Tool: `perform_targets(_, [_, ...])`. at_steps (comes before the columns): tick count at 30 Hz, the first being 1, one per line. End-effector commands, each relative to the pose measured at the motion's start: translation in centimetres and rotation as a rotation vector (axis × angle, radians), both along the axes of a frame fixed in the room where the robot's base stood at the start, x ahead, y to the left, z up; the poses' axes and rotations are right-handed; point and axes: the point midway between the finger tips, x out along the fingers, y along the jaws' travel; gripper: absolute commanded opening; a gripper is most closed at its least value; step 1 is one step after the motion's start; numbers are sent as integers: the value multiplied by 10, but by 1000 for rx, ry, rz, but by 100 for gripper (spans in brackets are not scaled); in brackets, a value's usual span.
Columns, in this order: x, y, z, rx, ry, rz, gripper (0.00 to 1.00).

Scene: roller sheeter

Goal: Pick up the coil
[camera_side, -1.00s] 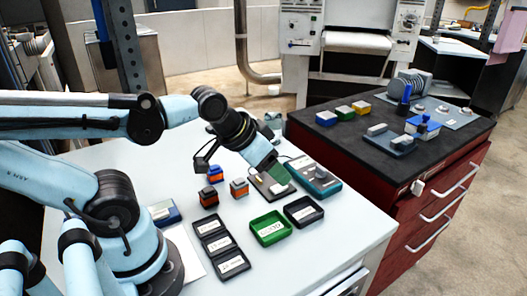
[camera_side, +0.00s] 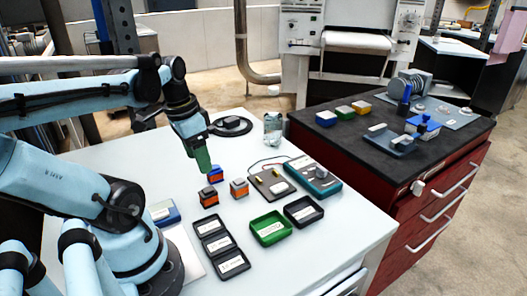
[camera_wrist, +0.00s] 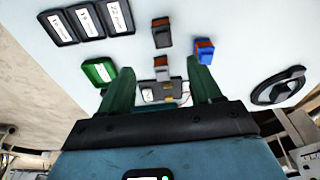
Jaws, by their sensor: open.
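Three small blocks with orange bands stand on the white table: a blue-topped block (camera_side: 215,175), a black-topped block (camera_side: 208,198) and a grey-topped block (camera_side: 239,188). I cannot tell which one is the coil. My gripper (camera_side: 204,163) points down with green fingers, above and just behind the blue-topped block. In the wrist view my gripper (camera_wrist: 161,82) is open and empty. There the grey-topped block (camera_wrist: 161,67) appears between the fingertips, the black-topped block (camera_wrist: 161,33) beyond it, and the blue-topped block (camera_wrist: 204,49) just past the right fingertip.
A green tray (camera_side: 269,240), a black tray (camera_side: 318,209) and a labelled black three-part tray (camera_side: 208,224) lie in front. A grey board (camera_side: 283,193) and a teal meter (camera_side: 328,188) sit to the right. A black round stand (camera_side: 231,125) and a glass jar (camera_side: 272,119) stand behind.

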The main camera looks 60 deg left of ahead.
Motion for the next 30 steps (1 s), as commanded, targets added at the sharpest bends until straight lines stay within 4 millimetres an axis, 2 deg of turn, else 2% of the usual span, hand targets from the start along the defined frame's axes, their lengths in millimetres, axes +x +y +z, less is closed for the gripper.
perform_targets(18, [9, 1, -56, 0, 0, -2, 64])
perform_targets(30, [10, 2, -71, 0, 0, 0, 64])
